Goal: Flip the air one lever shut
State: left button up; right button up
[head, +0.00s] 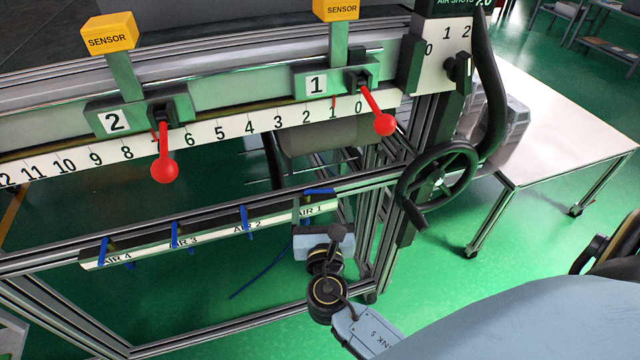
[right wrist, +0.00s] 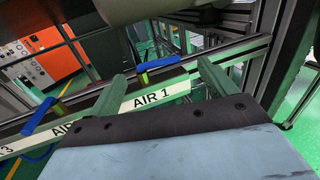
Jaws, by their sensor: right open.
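The air one lever (head: 319,191) is a blue handle above the AIR 1 label (head: 311,209), at the right end of the white label strip. It lies lengthwise along the rail. In the right wrist view the lever (right wrist: 156,65) sits on a yellow-green stem, between and just beyond the two green fingers. My right gripper (head: 314,222) is at the AIR 1 end of the strip, and its fingers are partly hidden in the head view. In the right wrist view the gripper (right wrist: 165,86) is open and empty. Whether a finger touches the lever is unclear. My left gripper is out of view.
Blue levers at AIR 2 (head: 246,222), AIR 3 (head: 175,236) and AIR 4 (head: 103,251) stand across the strip. Above are a numbered scale with red-knobbed levers (head: 383,124) and a black handwheel (head: 438,183). A white table (head: 560,120) stands right.

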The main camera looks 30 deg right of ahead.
aim_at(322, 192)
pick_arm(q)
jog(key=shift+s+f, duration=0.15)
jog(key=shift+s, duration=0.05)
pick_arm(e)
jog(key=x, duration=0.7)
jog(key=shift+w+f, duration=0.1)
jog(key=c, duration=0.9)
jog(key=shift+w+d+n+t+y+p, duration=0.1)
jog(key=shift+w+n+t+y+p, duration=0.1)
jog(key=shift+n+t+y+p, duration=0.75)
jog(key=shift+c, duration=0.2)
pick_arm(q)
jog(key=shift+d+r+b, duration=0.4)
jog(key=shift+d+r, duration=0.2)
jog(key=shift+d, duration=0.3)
pick_arm(e)
jog(key=shift+w+n+y, duration=0.15)
jog(key=shift+n+y, duration=0.2)
jog(key=shift+y, duration=0.4)
jog(key=shift+w+n+y, duration=0.15)
jog(key=shift+n+y, duration=0.15)
jog(key=shift+y, duration=0.4)
